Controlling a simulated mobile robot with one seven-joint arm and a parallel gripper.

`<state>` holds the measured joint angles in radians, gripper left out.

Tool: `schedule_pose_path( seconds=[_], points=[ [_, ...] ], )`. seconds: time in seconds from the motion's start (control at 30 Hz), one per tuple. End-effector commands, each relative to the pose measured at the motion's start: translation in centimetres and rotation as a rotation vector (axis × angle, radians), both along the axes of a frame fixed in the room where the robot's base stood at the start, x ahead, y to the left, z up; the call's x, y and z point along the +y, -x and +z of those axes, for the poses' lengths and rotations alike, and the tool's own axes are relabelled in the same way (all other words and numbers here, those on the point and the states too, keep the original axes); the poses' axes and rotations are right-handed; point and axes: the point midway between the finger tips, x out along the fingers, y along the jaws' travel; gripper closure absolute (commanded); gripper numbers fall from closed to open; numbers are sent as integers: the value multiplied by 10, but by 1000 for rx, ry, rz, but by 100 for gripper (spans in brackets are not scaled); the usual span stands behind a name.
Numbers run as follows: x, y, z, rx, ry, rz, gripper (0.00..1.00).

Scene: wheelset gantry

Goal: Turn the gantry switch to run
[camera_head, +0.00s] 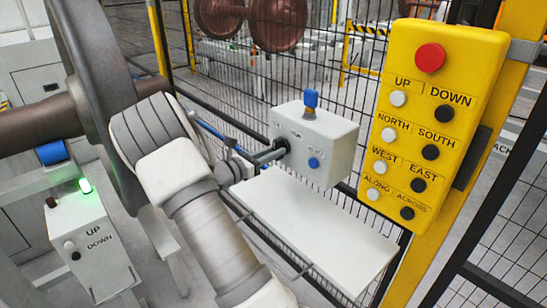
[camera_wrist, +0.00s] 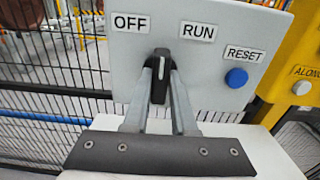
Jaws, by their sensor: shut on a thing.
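The gantry switch is a black knob (camera_wrist: 158,82) with a white pointer line, on the face of a light grey box (camera_head: 332,150). The knob stands about upright, its line pointing between the OFF label (camera_wrist: 131,22) and the RUN label (camera_wrist: 198,31). My gripper (camera_wrist: 160,90) has one finger on each side of the knob and is shut on it. In the head view my gripper (camera_head: 268,155) reaches the box's left face from the left.
A blue RESET button (camera_wrist: 236,77) is right of the knob. A blue lamp (camera_head: 310,98) tops the box. A white shelf (camera_head: 320,240) lies below. A yellow pendant (camera_head: 440,110) with a red button hangs at right. Wire mesh fence stands behind.

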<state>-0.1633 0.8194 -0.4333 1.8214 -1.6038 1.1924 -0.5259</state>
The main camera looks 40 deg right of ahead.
Motion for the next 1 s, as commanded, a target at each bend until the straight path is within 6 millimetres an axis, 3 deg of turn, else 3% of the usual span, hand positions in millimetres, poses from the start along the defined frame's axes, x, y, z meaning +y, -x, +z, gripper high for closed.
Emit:
schedule_pose_path(
  seconds=[0.6, 1.0],
  points=[
    [1, 0, -5, -563, -45, 1, 100],
    [1, 0, -2, -774, -62, 0, 100]
  ],
)
